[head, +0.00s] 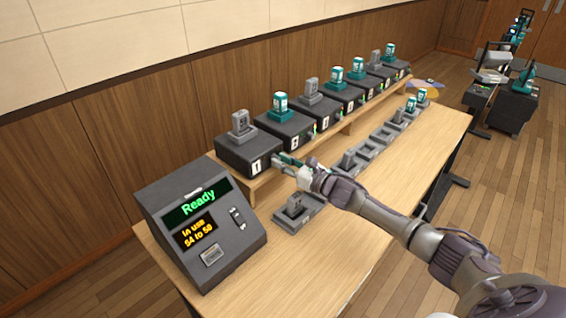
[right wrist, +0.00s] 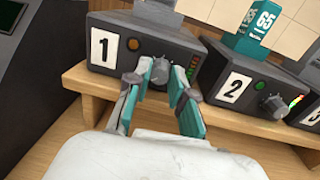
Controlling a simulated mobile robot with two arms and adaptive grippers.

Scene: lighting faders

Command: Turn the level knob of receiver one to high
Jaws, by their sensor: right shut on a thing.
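Receiver one is a dark box (head: 235,151) at the near end of the raised wooden shelf, with a white label "1" that also shows in the right wrist view (right wrist: 103,48). Its round grey level knob (right wrist: 161,71) is on the front, between an orange button and a column of small lights (right wrist: 193,66). My right gripper (right wrist: 161,84) is shut on the knob, with one teal-padded finger on each side. The knob's pointer cannot be made out. In the head view the right gripper (head: 282,160) hides the knob. My left gripper is out of view.
Receiver two (right wrist: 243,80) stands close to the right, with its own knob and lit lights. Several more receivers line the shelf. A console (head: 200,235) reading "Ready" stands at the near left. Charging cradles (head: 298,212) sit along the table in front of the shelf.

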